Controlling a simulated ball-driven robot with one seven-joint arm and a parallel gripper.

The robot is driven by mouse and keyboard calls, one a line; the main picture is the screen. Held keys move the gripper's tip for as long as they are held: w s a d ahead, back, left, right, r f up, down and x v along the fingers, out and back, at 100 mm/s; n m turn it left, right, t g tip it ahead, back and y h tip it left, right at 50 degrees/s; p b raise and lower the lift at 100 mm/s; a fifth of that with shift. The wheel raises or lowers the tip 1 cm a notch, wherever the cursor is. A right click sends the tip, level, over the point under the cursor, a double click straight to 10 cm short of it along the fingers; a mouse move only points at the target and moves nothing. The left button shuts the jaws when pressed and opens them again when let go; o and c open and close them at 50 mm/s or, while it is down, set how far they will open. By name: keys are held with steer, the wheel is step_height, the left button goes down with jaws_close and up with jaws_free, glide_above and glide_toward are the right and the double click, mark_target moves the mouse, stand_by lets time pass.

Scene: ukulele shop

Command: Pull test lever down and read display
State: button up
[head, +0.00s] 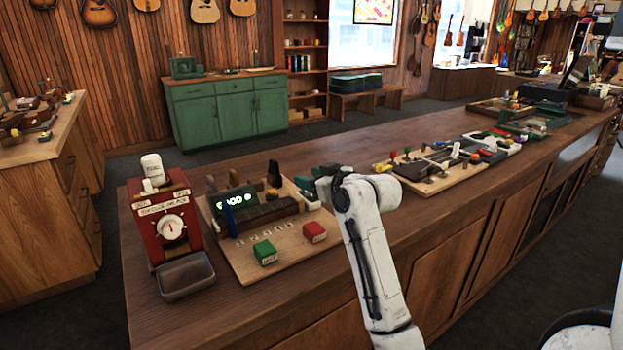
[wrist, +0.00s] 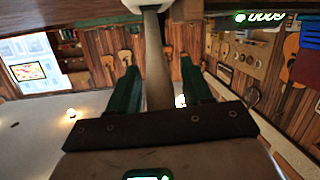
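A wooden test board (head: 295,256) lies on the counter and carries a black box with a lit green display (head: 231,202). The display's digits are too small to read surely in the head view; the display (wrist: 260,17) also glows at the top right of the wrist view. My gripper (head: 306,184) is at the board's right back edge. In the wrist view my gripper (wrist: 159,66) has its two dark green fingers apart, with a brownish bar (wrist: 155,55) between them and gaps on both sides. I cannot tell whether this bar is the test lever. Dark upright knobs (head: 273,174) stand behind the display.
A green block (head: 265,252) and a red block (head: 314,232) sit on the board's front. A red machine with a dial (head: 165,215) and a metal tray (head: 186,275) stand to the left. A second board with parts (head: 440,168) lies to the right; bare counter lies between the boards.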

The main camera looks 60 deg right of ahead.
steer(key=v, duration=1)
steer(key=shift+s+b, duration=0.3)
steer(key=shift+s, duration=0.1)
steer(key=shift+a, duration=0.15)
